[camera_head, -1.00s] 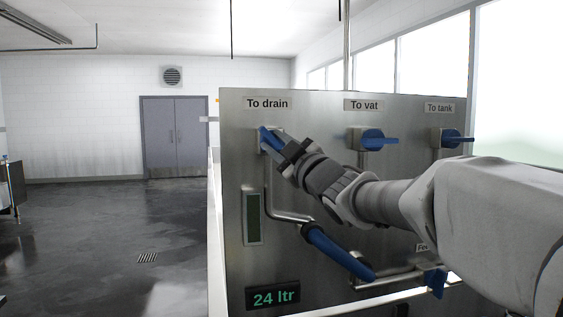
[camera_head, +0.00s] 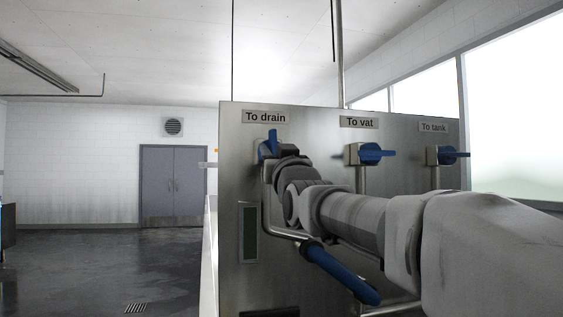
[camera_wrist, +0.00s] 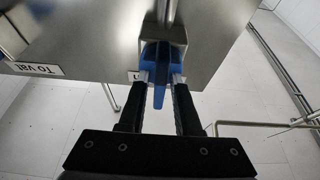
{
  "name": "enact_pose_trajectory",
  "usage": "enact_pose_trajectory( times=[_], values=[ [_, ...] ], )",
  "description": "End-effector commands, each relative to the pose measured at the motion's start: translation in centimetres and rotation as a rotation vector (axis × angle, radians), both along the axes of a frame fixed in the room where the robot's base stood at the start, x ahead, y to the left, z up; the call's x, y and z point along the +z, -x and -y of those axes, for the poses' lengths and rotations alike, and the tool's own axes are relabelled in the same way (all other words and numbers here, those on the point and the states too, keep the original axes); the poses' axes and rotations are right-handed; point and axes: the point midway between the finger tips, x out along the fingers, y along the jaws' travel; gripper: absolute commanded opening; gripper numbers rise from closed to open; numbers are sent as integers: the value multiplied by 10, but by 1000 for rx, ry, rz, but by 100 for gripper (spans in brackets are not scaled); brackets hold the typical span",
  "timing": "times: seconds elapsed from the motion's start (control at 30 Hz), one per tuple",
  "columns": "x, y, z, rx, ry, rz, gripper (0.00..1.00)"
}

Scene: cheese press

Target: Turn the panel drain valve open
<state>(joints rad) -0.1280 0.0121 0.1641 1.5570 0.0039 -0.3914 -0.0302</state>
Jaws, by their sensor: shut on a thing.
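The drain valve has a blue handle (camera_head: 269,146) under the "To drain" label (camera_head: 265,118) on the steel panel (camera_head: 310,118). In the head view a part of the handle shows, standing nearly upright; my wrist hides the rest. In the wrist view the blue handle (camera_wrist: 159,98) lies between the fingertips of my gripper (camera_wrist: 161,78), which is shut on it, one finger on each side.
The "To vat" valve (camera_head: 370,153) and "To tank" valve (camera_head: 447,155) stand to the right, with blue handles pointing sideways. Open floor (camera_head: 100,265) lies left of the panel.

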Motion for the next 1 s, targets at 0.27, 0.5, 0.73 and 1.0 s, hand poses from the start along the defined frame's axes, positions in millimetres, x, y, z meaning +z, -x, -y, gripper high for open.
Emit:
enact_pose_trajectory(
  times=[0.27, 0.5, 0.73, 1.0],
  values=[
    [-2, -1, -1, 1, -34, -14, 0],
    [-2, -1, -1, 1, -36, -15, 0],
    [-1, -1, -1, 0, -35, -13, 46],
    [-1, 0, 0, 0, -35, -11, 46]
  ],
)
